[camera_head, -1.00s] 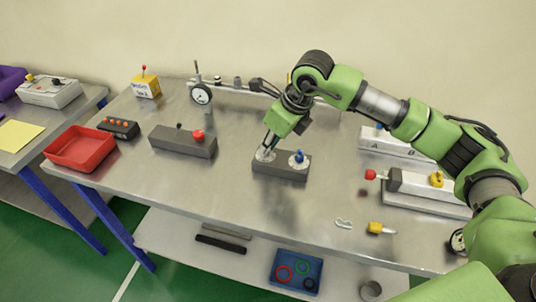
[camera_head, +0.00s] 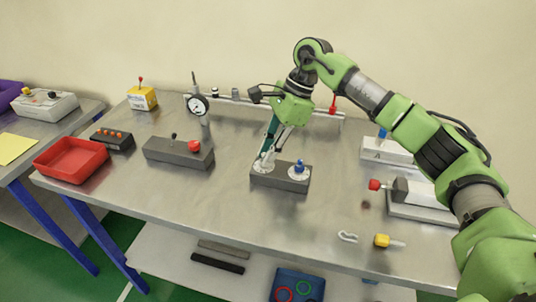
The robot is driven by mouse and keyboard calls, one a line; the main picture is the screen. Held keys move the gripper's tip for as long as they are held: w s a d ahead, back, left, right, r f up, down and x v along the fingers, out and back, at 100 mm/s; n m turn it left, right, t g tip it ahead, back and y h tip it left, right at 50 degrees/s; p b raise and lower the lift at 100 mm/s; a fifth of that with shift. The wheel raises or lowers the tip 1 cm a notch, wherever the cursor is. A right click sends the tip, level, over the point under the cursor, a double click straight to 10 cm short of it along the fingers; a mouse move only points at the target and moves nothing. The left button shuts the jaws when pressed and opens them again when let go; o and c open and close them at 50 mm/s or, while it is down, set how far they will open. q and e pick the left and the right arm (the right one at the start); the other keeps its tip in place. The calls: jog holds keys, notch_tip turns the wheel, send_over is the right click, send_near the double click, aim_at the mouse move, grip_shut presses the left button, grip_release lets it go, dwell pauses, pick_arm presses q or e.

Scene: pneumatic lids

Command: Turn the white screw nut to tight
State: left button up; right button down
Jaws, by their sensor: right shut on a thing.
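A grey block (camera_head: 280,182) stands on the metal table, with a white screw nut (camera_head: 262,167) at its left and a blue screw nut (camera_head: 299,167) on a white disc at its right. My right gripper (camera_head: 266,157) reaches down from above and is shut on the white nut, whose top the fingers partly hide. The blue nut stands free beside the gripper. My left gripper is not in view.
A grey box with a red knob (camera_head: 194,146) and a dial gauge (camera_head: 198,105) stand left of the block. A red tray (camera_head: 70,160) is at the far left. A grey clip (camera_head: 347,237) and a yellow-ended part (camera_head: 383,241) lie at the front right.

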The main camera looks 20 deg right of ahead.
jog(key=shift+w+r+n+g, duration=0.15)
jog(key=shift+n+g, duration=0.25)
jog(key=shift+n, duration=0.7)
jog(key=c, duration=1.9)
grip_release()
jog(key=v, duration=1.2)
